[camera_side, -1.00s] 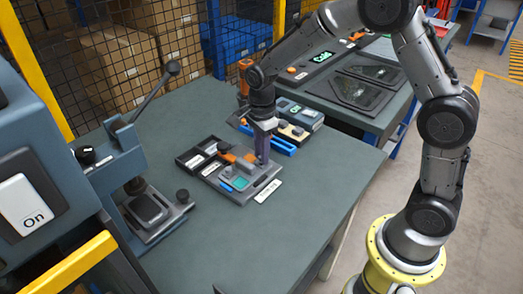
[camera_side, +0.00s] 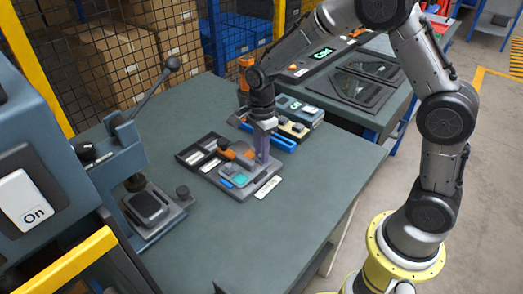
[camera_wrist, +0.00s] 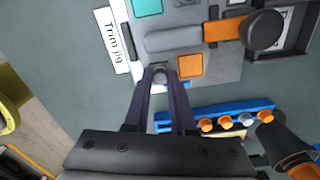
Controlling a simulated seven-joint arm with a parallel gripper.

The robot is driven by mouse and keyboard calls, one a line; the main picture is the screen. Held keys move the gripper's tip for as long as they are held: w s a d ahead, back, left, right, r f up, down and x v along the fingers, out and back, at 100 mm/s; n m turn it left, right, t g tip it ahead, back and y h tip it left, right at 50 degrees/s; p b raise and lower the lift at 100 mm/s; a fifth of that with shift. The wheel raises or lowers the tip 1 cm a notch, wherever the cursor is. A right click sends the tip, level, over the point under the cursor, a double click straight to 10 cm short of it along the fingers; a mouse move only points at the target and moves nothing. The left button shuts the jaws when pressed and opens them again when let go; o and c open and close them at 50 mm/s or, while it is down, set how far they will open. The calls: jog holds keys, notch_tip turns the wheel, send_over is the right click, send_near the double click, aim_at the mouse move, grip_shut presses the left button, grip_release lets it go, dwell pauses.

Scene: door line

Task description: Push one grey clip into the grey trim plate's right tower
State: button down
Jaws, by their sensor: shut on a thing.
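The grey trim plate (camera_wrist: 173,39) lies in the trim jig on the bench, with a raised grey bar. In the side view the trim jig (camera_side: 245,190) stands mid-bench. My gripper (camera_wrist: 160,72) points down at one end of the plate, and it also shows in the side view (camera_side: 262,158). Its dark fingers are shut on a small grey piece, apparently the grey clip (camera_wrist: 160,70), at the plate's edge. The fingers hide most of the clip and the tower under it. I cannot tell how deep the clip sits.
An orange clamp arm with a black knob (camera_wrist: 263,30) reaches over the plate. A blue rack (camera_wrist: 220,116) with orange and grey pieces lies beside the jig. A lever press (camera_side: 145,195) stands at left. The front bench is clear.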

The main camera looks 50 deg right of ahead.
jog(key=c, duration=0.7)
grip_release()
notch_tip(320, 180, up, 14)
jog(key=shift+f, duration=0.1)
